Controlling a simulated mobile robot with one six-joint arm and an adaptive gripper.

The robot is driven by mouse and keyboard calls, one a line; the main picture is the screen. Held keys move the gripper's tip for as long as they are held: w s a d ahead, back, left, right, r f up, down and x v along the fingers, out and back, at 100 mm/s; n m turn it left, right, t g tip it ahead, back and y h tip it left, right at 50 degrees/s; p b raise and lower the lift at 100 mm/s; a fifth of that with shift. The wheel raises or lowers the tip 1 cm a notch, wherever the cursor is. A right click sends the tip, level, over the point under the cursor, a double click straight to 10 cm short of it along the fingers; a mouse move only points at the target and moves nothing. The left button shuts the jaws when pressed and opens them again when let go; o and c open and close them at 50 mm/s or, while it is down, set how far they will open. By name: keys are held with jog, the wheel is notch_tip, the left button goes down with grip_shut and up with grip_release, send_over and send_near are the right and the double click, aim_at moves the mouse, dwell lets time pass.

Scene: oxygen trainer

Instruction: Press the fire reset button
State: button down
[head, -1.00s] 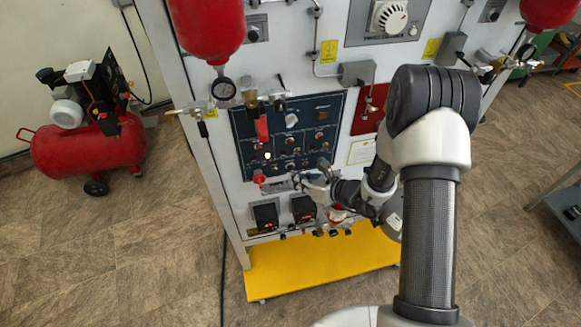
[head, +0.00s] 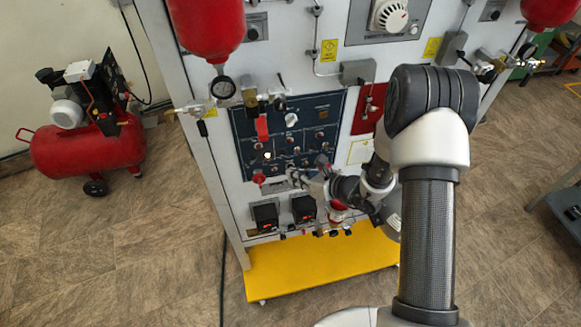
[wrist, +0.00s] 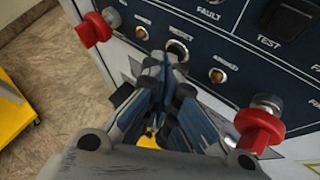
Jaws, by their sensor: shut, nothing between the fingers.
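The dark blue control panel (head: 335,110) is on the front of the white trainer cabinet. In the wrist view, a round dark button in a metal ring (wrist: 177,49) sits under a small label that seems to read RESET. My gripper (wrist: 158,62) is shut and empty, its fingertips just left of and below that button in the picture. I cannot tell whether they touch it. In the head view my gripper (head: 293,174) is at the panel's lower edge, and the button is too small to make out.
Red-handled fittings stand out left (wrist: 93,29) and right (wrist: 260,123) of my fingers. A dark TEST switch (wrist: 288,20) is at the upper right. A yellow base plate (head: 320,264) lies below the cabinet. A red compressor (head: 88,150) stands at the left.

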jog(key=shift+w, duration=0.15)
dwell(0.5)
jog(key=shift+s+d, duration=0.2)
jog(key=shift+s, duration=0.55)
jog(key=s, duration=0.2)
jog(key=s+d+b, duration=0.1)
jog(key=s, duration=0.2)
jog(key=shift+d, duration=0.15)
jog(key=shift+w, duration=0.1)
dwell(0.5)
